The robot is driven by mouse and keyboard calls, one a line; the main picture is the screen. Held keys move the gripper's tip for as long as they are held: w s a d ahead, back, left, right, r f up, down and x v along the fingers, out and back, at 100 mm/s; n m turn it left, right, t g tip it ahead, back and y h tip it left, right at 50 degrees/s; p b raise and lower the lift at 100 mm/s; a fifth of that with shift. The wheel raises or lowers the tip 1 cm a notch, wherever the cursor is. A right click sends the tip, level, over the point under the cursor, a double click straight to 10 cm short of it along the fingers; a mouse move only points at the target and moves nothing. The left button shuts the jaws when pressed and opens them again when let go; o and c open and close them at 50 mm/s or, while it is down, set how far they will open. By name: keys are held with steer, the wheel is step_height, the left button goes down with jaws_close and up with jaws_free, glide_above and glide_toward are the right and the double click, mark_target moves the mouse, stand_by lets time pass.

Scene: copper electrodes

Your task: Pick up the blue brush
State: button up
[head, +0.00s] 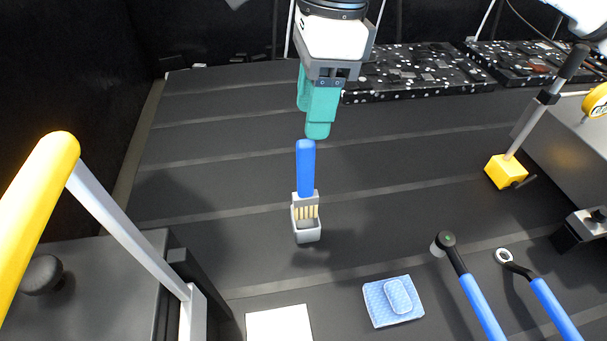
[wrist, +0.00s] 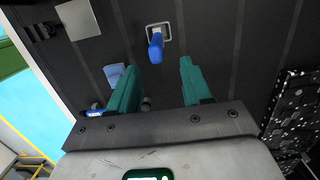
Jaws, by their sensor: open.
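The blue brush (head: 306,170) stands upright, handle up, with its pale bristles down in a small grey holder (head: 307,232) on the dark ribbed surface. My gripper (head: 317,134) has teal fingers and hangs just above and slightly behind the handle top, apart from it. In the wrist view the brush (wrist: 156,48) shows beyond the fingertips, between their lines, nearer the left finger's side. The gripper there (wrist: 160,75) is open and empty. The holder (wrist: 158,31) shows around the brush's lower end.
A blue sponge cloth (head: 393,301) and a white square (head: 279,324) lie in front. Blue-handled tools (head: 480,305) lie at right, near a yellow block (head: 506,172) on a rod. A yellow-railed frame (head: 40,215) stands at left. Speckled black slabs (head: 420,70) lie behind. Room around the holder is clear.

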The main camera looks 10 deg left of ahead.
steer(key=f, duration=0.4)
steer(key=shift+a, duration=0.25)
steer(key=p, duration=0.1)
glide_above(304, 195)
steer(key=shift+w+f, duration=0.25)
steer(key=shift+f, duration=1.1)
steer(key=shift+w+f, duration=0.2)
steer(key=shift+f, duration=1.15)
jaws_close()
